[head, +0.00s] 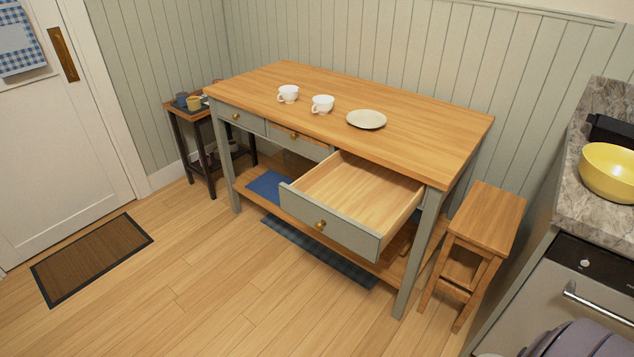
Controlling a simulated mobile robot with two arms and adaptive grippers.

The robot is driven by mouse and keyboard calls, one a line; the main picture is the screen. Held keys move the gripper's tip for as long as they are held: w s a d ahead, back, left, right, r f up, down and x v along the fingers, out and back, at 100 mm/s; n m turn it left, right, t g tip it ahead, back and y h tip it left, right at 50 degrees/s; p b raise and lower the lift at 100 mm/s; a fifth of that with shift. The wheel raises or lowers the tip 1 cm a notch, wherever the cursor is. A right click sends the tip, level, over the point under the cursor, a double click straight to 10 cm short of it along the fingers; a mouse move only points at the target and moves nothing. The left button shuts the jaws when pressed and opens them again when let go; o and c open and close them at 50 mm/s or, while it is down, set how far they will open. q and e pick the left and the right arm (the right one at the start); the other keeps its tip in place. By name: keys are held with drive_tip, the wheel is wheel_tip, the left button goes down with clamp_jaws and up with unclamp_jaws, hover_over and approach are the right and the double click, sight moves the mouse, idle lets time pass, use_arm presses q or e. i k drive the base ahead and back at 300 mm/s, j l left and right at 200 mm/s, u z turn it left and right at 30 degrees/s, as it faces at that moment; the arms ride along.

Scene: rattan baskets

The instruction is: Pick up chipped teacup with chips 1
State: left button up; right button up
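Two white teacups stand on the wooden table top: a left one (288,94) and a right one (322,104) nearer to a pale plate (366,119). Both look upright, with handles toward the left. They stand apart from each other. Chips are too small to make out, so I cannot tell which cup is the chipped one. Neither of my grippers is in view, and nothing touches the cups.
The table (430,145) has an open, empty drawer (350,190) jutting out at its front right. A stool (490,215) stands to its right. A small side table (170,103) with mugs stands at left. A yellow bowl (608,170) sits on the right counter. The left floor is mostly clear.

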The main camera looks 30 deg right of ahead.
sight(287, 96)
drive_tip(key=i+z, duration=0.15)
drive_tip(key=z, duration=0.6)
drive_tip(key=i+j+z, duration=0.4)
drive_tip(key=i, duration=0.15)
drive_tip(key=i+j+z, duration=0.4)
drive_tip(key=i+j, duration=0.15)
